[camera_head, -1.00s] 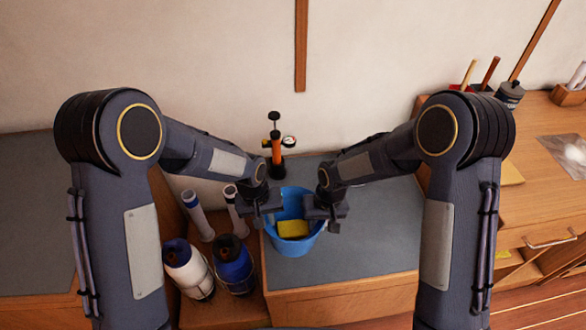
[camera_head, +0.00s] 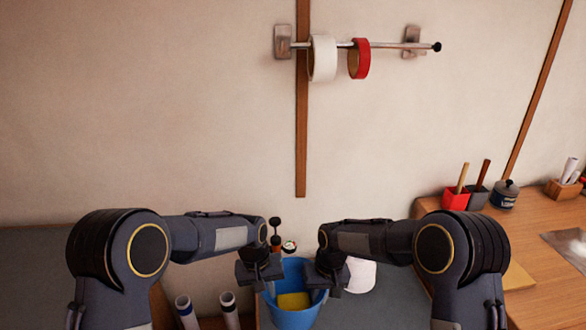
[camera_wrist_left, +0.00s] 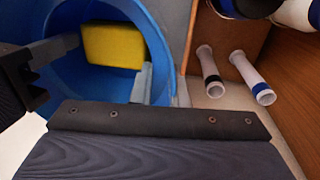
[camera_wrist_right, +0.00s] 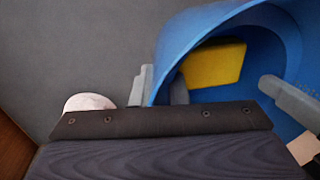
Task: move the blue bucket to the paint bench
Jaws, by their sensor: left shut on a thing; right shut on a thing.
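The blue bucket (camera_head: 290,318) is upright between my two grippers, with a yellow block (camera_head: 293,301) inside it. My left gripper (camera_head: 264,286) is shut on the left side of its rim; the left wrist view shows the blue wall (camera_wrist_left: 70,103) between the fingers. My right gripper (camera_head: 322,286) is shut on the right side of the rim, and the right wrist view shows the blue wall (camera_wrist_right: 185,35) there. The bucket appears held above the grey bench top (camera_head: 392,298). No label shows which surface is the paint bench.
A white round item (camera_head: 361,275) lies beside my right gripper. Rolled tubes (camera_head: 230,309) stand at left. A wooden bench (camera_head: 530,235) at right holds red (camera_head: 456,199) and grey pots. A tape rail (camera_head: 390,45) hangs above.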

